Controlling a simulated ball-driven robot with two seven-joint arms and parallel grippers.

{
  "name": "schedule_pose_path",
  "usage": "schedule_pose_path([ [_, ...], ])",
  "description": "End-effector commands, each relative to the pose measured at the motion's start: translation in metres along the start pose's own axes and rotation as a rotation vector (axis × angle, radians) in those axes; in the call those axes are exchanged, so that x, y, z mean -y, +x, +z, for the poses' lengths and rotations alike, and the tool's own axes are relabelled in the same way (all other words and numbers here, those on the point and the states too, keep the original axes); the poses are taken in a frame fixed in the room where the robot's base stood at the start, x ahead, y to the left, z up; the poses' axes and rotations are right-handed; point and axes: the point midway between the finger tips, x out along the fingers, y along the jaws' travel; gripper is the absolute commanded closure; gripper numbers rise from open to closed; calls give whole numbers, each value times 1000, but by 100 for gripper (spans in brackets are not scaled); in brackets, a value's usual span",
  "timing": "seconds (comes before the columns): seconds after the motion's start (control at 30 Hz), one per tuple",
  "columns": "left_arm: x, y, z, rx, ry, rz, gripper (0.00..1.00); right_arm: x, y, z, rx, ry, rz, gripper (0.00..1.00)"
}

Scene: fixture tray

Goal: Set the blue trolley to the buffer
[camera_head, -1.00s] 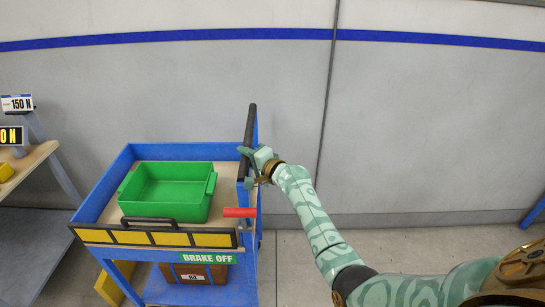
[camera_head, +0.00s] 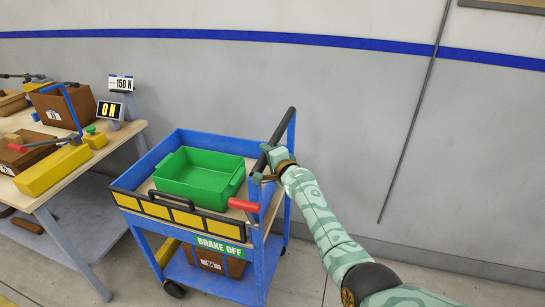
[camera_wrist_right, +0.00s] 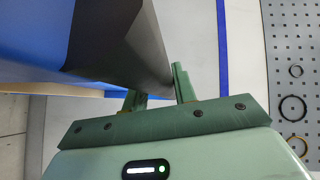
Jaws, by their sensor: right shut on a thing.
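The blue trolley (camera_head: 212,141) stands in the middle of the head view, beside the workbench. It carries a green bin (camera_head: 202,184) on top and a brown box (camera_head: 208,258) on its lower shelf. A sign on it reads BRAKE OFF (camera_head: 218,247), near a red lever (camera_head: 244,205). My right gripper (camera_head: 267,168) is shut on the black handle (camera_head: 281,133) at the trolley's right end. Its fingers (camera_wrist_right: 160,90) show beside the dark bar in the right wrist view. My left gripper is out of view. I cannot tell which thing is the buffer.
A workbench (camera_head: 58,190) at left holds brown boxes, a yellow block (camera_head: 53,172) and a display reading 0 N (camera_head: 110,109). A 150 N sign (camera_head: 121,84) stands behind. A grey wall (camera_head: 345,130) runs behind the trolley. Floor shows at right front.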

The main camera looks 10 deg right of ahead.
Motion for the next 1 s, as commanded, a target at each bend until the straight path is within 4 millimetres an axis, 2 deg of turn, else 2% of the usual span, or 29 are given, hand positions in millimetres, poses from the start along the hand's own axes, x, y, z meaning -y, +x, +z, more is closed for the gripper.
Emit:
schedule_pose_path([
  [0.33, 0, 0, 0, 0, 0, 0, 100, 0, 1, 2, 2, 2, -1, 100],
  [0.37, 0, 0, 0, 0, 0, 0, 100, 1, 1, 2, 2, 2, -1, 64],
  [0.4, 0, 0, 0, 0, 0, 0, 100, 1, 1, 2, 2, 2, -1, 53],
  [0.43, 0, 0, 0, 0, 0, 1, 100, 1, 1, 2, 2, 2, -1, 51],
  [0.77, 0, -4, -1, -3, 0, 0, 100, 2, -3, 1, 0, 2, -2, 51],
  [0.87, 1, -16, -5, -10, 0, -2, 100, 6, -16, 0, 0, 3, -3, 51],
  [1.0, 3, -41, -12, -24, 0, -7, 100, 9, -50, 0, 0, 2, -3, 51],
])
